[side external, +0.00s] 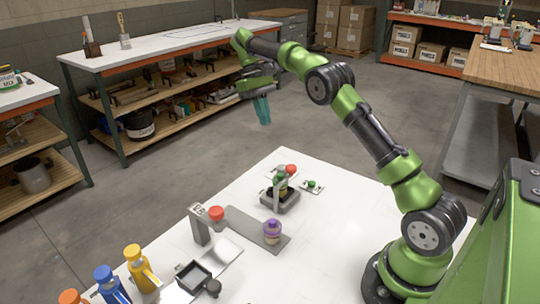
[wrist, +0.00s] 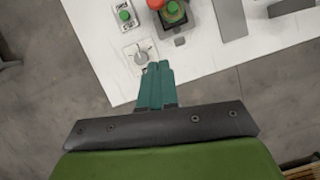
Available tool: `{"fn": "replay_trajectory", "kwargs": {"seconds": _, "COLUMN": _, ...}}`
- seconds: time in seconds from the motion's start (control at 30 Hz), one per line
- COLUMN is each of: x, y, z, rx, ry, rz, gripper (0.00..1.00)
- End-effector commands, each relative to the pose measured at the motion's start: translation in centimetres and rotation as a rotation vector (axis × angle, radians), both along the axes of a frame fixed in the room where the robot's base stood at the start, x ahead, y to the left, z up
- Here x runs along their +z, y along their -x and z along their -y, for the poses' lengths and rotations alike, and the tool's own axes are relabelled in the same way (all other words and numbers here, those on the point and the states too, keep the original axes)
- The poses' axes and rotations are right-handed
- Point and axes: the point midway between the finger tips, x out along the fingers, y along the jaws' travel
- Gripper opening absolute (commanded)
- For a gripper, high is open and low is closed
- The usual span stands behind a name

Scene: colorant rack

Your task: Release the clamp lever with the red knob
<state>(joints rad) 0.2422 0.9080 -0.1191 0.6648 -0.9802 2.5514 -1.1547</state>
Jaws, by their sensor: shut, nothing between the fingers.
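A red knob (side external: 291,170) shows at the far side of a dark clamp fixture (side external: 280,201) on the white table. In the wrist view the red knob (wrist: 156,4) is cut by the top edge, beside the fixture (wrist: 174,19), which holds something with a green top. The lever under the knob is mostly hidden, so I cannot tell its position. My gripper (side external: 264,122) is shut and empty, high above and beyond the table's far corner, well apart from the knob. Its teal fingers (wrist: 157,66) show together in the wrist view.
A green button (side external: 311,184) and a plate with a grey dial (wrist: 141,56) sit near the fixture. Yellow (side external: 138,266) and blue (side external: 108,285) bottles stand lower left.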

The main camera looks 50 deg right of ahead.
Motion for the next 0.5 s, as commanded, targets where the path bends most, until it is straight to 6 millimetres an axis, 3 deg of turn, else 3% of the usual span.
{"fn": "replay_trajectory", "kwargs": {"seconds": 0.23, "x": -2.1, "y": 0.9, "z": -0.2, "rx": -0.001, "ry": -0.002, "rz": 0.001, "gripper": 0.0}}
{"fn": "replay_trajectory", "kwargs": {"seconds": 0.5, "x": -6.2, "y": 2.5, "z": -0.5, "rx": -0.002, "ry": -0.002, "rz": -0.001, "gripper": 0.0}}
